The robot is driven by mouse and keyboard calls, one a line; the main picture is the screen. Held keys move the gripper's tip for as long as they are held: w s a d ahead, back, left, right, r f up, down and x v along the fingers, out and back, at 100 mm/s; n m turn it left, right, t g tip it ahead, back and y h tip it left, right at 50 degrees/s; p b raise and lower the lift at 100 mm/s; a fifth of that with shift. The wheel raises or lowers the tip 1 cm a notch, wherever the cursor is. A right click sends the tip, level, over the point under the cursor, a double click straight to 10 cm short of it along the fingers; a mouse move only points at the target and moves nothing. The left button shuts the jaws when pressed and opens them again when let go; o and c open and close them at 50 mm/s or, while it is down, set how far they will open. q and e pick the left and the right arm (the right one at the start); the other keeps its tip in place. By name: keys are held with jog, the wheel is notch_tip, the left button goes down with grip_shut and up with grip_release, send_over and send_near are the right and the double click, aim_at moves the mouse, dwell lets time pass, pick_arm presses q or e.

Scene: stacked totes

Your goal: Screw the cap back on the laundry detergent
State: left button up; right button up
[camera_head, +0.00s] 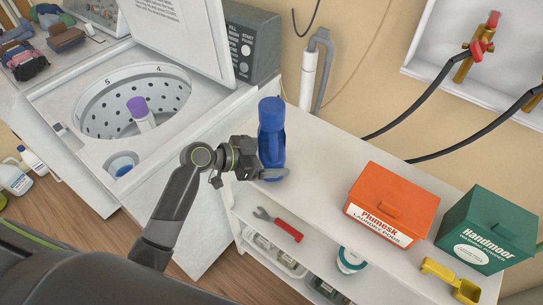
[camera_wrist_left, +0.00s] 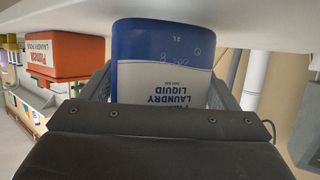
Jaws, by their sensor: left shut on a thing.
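The blue laundry detergent bottle (camera_head: 271,132) stands upright on the white shelf top in the head view. Its top is blue; I cannot tell whether that is a separate cap or how it sits. My left gripper (camera_head: 271,174) is shut around the lower part of the bottle. In the left wrist view the blue and white bottle (camera_wrist_left: 165,55), with a laundry liquid label, sits between my left fingers (camera_wrist_left: 165,95). Its top end is not visible there. My right gripper is in neither view.
An orange laundry pods box (camera_head: 392,204) and a green box (camera_head: 488,228) stand right of the bottle. A yellow scoop (camera_head: 452,282) lies near the front. A red-handled wrench (camera_head: 280,225) and a white-teal round container (camera_head: 350,260) are below. The open washer (camera_head: 100,150) is left.

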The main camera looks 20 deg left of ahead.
pick_arm(q)
jog(key=shift+f, duration=0.1)
jog(key=shift+f, duration=0.1)
jog(key=o, duration=1.8)
jog(key=shift+f, duration=0.1)
jog(key=shift+s, duration=0.1)
